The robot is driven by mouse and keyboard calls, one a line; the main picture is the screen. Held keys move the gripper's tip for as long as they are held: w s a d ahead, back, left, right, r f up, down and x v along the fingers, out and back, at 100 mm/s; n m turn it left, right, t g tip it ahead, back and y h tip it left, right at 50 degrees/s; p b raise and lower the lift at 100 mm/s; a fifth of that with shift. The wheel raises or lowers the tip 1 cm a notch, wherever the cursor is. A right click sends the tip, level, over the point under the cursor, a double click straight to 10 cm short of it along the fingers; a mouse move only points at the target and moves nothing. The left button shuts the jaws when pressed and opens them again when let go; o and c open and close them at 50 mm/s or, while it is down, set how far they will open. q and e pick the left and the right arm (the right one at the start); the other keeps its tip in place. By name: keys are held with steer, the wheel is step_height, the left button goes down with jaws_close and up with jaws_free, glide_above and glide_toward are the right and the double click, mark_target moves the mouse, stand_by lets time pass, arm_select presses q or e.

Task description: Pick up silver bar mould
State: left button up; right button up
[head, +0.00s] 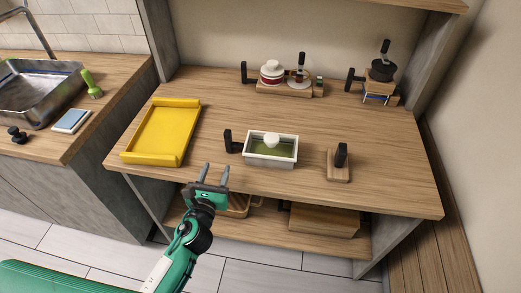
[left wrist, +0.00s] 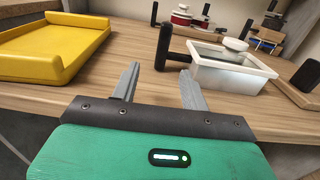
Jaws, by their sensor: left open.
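A pale, silver-white rectangular bar mould (head: 271,161) stands on the wooden table, near the middle of its front part. It has a black handle on its left side, and its inside looks green. A white rounded piece (head: 271,139) shows at its back edge. The mould also shows in the left wrist view (left wrist: 232,80), right of centre, with its handle toward the fingers. My left gripper (head: 216,167) is open and empty at the table's front edge, left of the mould and apart from it. Its two grey fingers (left wrist: 160,70) point toward the table.
A yellow tray (head: 163,133) lies left of the gripper. A wooden block with a black handle (head: 339,164) stands right of the mould. Handled items stand on boards (head: 284,87) at the back. A shelf (head: 280,240) below holds wooden boxes. The tabletop behind the mould is clear.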

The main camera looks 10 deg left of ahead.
mark_target(228, 142)
arm_select(q)
steer(key=w+p, duration=0.1)
steer(key=w, duration=0.6)
steer(key=shift+w+d, duration=0.1)
steer(key=shift+w, duration=0.2)
steer(key=w, duration=0.3)
steer(key=w+p, duration=0.1)
steer(key=shift+w+d+r, duration=0.15)
steer(key=shift+w+d, duration=0.15)
steer(key=shift+d, duration=0.05)
steer(key=shift+w, duration=0.4)
arm_select(e)
step_height(228, 142, up, 2)
steer(key=shift+r, duration=0.25)
arm_select(q)
jaws_close()
arm_select(e)
steer(key=shift+a, duration=0.15)
